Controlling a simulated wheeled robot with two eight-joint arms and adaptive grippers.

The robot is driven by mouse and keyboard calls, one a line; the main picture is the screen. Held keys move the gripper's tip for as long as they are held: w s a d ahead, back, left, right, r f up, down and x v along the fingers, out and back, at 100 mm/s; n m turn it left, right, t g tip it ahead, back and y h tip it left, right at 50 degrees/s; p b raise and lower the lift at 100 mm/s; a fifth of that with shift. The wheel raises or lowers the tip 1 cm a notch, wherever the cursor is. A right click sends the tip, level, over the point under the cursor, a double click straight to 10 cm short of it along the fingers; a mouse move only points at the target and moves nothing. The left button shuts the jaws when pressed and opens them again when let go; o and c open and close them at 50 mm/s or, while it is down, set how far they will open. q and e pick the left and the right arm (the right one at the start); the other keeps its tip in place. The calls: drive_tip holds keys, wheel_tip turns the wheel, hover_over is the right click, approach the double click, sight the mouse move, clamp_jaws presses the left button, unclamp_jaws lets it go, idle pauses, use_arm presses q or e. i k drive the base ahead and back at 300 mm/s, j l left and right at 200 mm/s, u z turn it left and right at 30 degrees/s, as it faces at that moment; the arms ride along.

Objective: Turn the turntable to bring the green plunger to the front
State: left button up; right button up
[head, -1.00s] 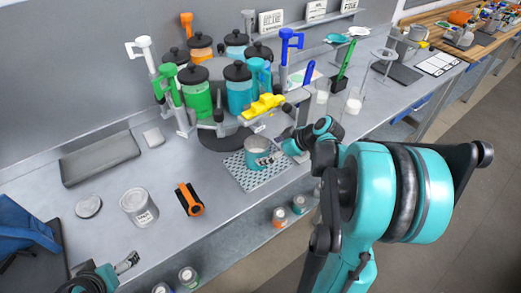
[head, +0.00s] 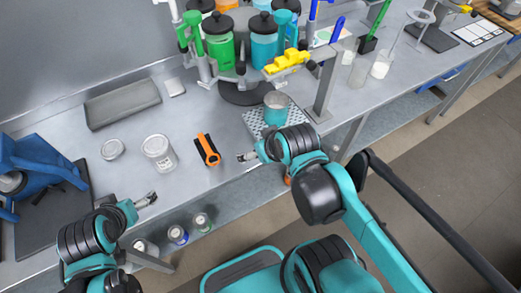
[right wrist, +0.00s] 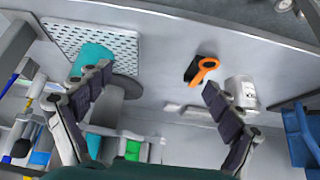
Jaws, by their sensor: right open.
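The dark turntable (head: 238,92) carries several lidded colour jars, including a green one (head: 220,48) and a blue one (head: 264,45). The green plunger (head: 194,28) stands at its left side, left of the green jar, its top near the picture edge. A teal cup (head: 276,103) stands on the perforated tray (head: 254,122) in front; the cup also shows in the right wrist view (right wrist: 93,58). My right gripper (head: 245,157) is open and empty in front of the tray, apart from the cup. My left gripper (head: 147,200) is at the bench's front edge; its jaws are too small to judge.
A yellow part (head: 287,62) on a grey stand is right of the jars. An orange-and-black tool (head: 207,150), a white can (head: 158,152) and a round lid (head: 112,149) lie left of my right gripper. A blue device (head: 38,160) is at far left.

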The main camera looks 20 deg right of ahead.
sight(243, 73)
drive_tip(key=l+z, duration=0.2)
drive_tip(key=l, duration=0.75)
drive_tip(key=i+l+z, duration=0.15)
drive_tip(key=l, duration=0.75)
drive_tip(key=i+j+u, duration=0.15)
drive_tip(key=u, duration=0.3)
